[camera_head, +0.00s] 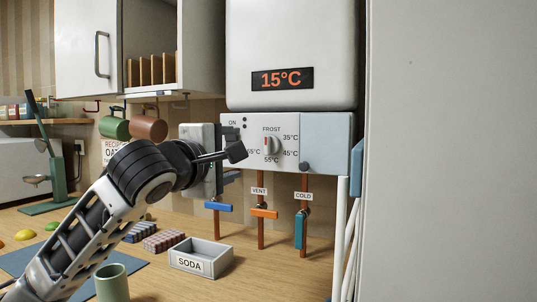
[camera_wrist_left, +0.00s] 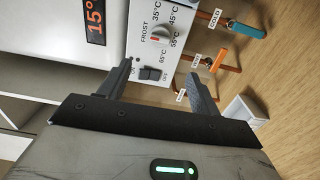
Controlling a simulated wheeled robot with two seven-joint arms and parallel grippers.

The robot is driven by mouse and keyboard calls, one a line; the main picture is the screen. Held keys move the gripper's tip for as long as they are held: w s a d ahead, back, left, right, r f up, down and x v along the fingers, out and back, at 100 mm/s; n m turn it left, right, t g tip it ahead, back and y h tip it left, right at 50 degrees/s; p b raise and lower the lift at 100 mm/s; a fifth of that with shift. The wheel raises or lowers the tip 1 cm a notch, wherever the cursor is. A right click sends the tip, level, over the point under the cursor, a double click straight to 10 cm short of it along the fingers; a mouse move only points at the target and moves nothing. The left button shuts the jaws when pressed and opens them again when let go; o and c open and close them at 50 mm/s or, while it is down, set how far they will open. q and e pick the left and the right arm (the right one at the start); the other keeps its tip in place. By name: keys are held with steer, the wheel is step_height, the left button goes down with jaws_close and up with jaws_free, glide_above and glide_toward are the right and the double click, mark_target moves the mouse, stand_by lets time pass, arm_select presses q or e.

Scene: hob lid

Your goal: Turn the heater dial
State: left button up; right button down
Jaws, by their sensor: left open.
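The heater dial (camera_head: 270,146) is a pale knob with a red mark on the front panel of the white heater (camera_head: 290,50). FROST is printed above it, with temperatures up to 65°C around it. In the left wrist view the dial (camera_wrist_left: 160,39) shows beyond the fingertips, its red mark apparently on the FROST side. My left gripper (camera_head: 235,143) is open and empty just left of the dial, apart from it. In the wrist view its two fingers (camera_wrist_left: 160,85) stand either side of the black on/off switch (camera_wrist_left: 150,74). My right gripper is not in view.
The heater display (camera_head: 281,79) reads 15°C. Below the panel are pipes with a blue lever (camera_head: 217,207), an orange vent lever (camera_head: 264,213) and a teal cold lever (camera_head: 299,231). A SODA tray (camera_head: 201,258) stands on the counter. Mugs (camera_head: 148,127) hang left. A tall grey panel (camera_head: 450,150) bounds the right.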

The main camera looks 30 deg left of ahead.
mark_target(266, 146)
arm_select(q)
steer(key=w+p, duration=0.1)
steer(key=w, duration=0.4)
steer(key=w+p, duration=0.1)
steer(key=w, duration=0.4)
steer(key=w+p, duration=0.1)
steer(key=w, duration=0.4)
steer(key=shift+a+p, duration=0.35)
steer(key=c, duration=1)
